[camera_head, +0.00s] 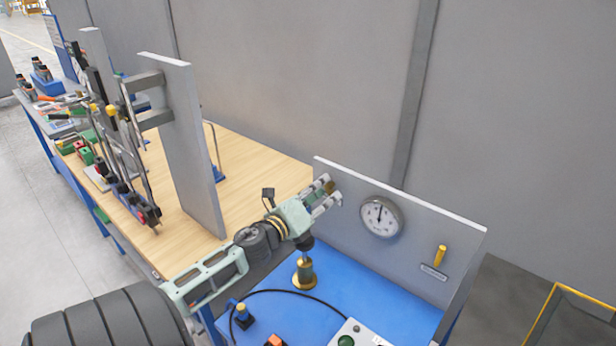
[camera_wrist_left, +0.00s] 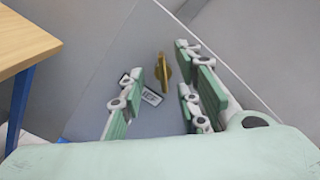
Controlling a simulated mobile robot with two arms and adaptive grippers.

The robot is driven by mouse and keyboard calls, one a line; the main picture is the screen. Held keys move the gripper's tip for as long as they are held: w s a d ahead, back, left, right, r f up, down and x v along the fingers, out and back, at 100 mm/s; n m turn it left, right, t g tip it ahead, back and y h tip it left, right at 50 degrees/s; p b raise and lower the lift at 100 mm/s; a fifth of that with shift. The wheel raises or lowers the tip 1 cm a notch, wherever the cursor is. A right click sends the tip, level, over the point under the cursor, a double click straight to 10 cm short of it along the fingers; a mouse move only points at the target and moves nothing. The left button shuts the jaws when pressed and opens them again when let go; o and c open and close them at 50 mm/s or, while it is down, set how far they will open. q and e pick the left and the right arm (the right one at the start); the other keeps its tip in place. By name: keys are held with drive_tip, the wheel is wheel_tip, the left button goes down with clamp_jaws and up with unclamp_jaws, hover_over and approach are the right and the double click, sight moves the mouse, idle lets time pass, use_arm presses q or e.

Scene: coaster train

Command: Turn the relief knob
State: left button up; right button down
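A brass knob (camera_wrist_left: 163,72) on the grey panel (camera_wrist_left: 112,82) shows in the left wrist view, with a small label plate (camera_wrist_left: 151,96) beside it. My left gripper (camera_wrist_left: 174,70) is open, its fingers on either side of the knob's line, with gaps showing. In the head view the left gripper (camera_head: 331,190) points at the upper left part of the panel (camera_head: 420,222); a brownish knob (camera_head: 327,187) shows partly between its fingers. A yellow handle (camera_head: 440,255) with its own label is farther right on the panel. My right gripper is out of view.
A round gauge (camera_head: 380,216) sits on the panel between the gripper and the yellow handle. A brass fitting (camera_head: 304,272) stands on the blue bench (camera_head: 385,312) below the arm, near a black cable. A wooden table (camera_head: 250,165) with upright boards and tools lies left.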

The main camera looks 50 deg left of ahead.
use_arm(q)
drive_tip(key=s+d, duration=0.1)
drive_tip(key=s, duration=1)
drive_tip(key=shift+s, duration=0.15)
drive_tip(key=shift+d, duration=0.1)
